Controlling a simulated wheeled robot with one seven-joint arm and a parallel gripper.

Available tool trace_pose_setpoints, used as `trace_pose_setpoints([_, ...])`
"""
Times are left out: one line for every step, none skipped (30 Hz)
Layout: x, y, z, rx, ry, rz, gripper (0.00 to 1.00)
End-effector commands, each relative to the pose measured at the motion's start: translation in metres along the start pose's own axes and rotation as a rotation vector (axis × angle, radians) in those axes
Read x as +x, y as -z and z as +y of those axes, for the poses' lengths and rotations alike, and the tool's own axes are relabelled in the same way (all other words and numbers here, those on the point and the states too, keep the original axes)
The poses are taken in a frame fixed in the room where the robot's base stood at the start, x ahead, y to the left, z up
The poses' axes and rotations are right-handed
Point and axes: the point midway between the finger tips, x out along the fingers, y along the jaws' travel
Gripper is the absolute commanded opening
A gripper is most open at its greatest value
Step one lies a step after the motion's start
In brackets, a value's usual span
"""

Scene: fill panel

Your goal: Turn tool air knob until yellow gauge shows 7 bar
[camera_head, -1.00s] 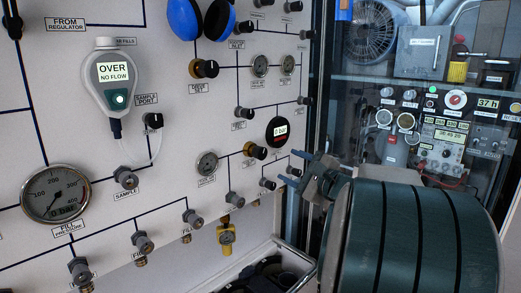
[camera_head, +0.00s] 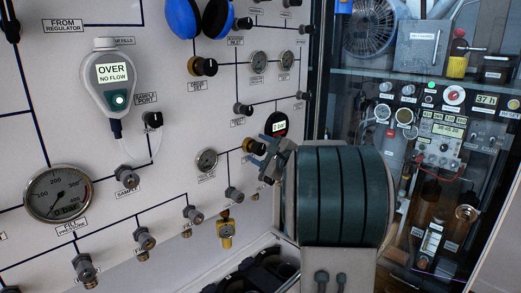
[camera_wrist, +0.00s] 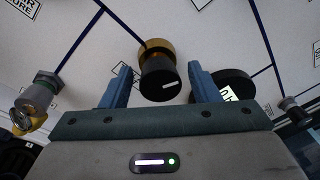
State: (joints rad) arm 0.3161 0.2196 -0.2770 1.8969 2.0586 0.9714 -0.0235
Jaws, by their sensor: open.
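A black knob with a brass collar (camera_head: 253,147) sits on the white panel. In the wrist view the knob (camera_wrist: 158,80) faces me between my blue fingertips, its white mark pointing right. My gripper (camera_head: 264,159) is open in front of it, with a gap on each side. A round black gauge with a red band (camera_head: 276,124) is up and right of the knob, reading 0 bar and partly hidden by my gripper. It also shows in the wrist view (camera_wrist: 237,88) behind my right finger. A yellow-bodied fitting (camera_head: 226,231) hangs lower on the panel; its reading is too small to tell.
A similar brass-collared knob (camera_head: 203,66) sits higher up. An open case (camera_head: 254,270) stands below, and a glass-fronted cabinet (camera_head: 430,75) is at right.

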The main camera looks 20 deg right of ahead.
Motion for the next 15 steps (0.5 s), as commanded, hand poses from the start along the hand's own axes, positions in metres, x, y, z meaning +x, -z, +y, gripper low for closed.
trace_pose_setpoints([-0.0001, -0.0001, 0.0001, 0.000, 0.000, 0.000, 0.55])
trace_pose_setpoints([-0.0001, -0.0001, 0.0001, 0.000, 0.000, 0.000, 0.55])
trace_pose_setpoints([-0.0002, -0.0002, 0.0001, 0.000, 0.000, 0.000, 0.44])
trace_pose_setpoints([-0.0002, -0.0002, 0.0001, 0.000, 0.000, 0.000, 0.36])
trace_pose_setpoints([-0.0002, -0.0002, 0.0001, 0.000, 0.000, -0.001, 0.28])
trace_pose_setpoints([-0.0002, -0.0002, 0.0002, 0.000, 0.000, -0.001, 0.17])
trace_pose_setpoints([-0.0002, -0.0002, 0.0002, 0.000, -0.001, -0.001, 0.12])
trace_pose_setpoints([-0.0003, -0.0002, 0.0003, 0.000, -0.001, -0.001, 0.12])
trace_pose_setpoints([-0.0003, -0.0002, 0.0004, 0.000, -0.001, -0.001, 0.12])
trace_pose_setpoints([-0.0003, -0.0002, 0.0005, 0.000, -0.001, -0.001, 0.12])
trace_pose_setpoints([-0.0003, -0.0002, 0.0005, 0.001, -0.001, -0.001, 0.12])
trace_pose_setpoints([-0.0003, -0.0002, 0.0006, 0.002, -0.002, 0.000, 0.12])
trace_pose_setpoints([-0.0003, -0.0002, 0.0006, 0.005, -0.002, 0.000, 0.12])
trace_pose_setpoints([-0.0003, -0.0002, 0.0007, 0.008, -0.002, 0.000, 0.12])
trace_pose_setpoints([-0.0004, -0.0002, 0.0007, 0.014, -0.003, 0.000, 0.12])
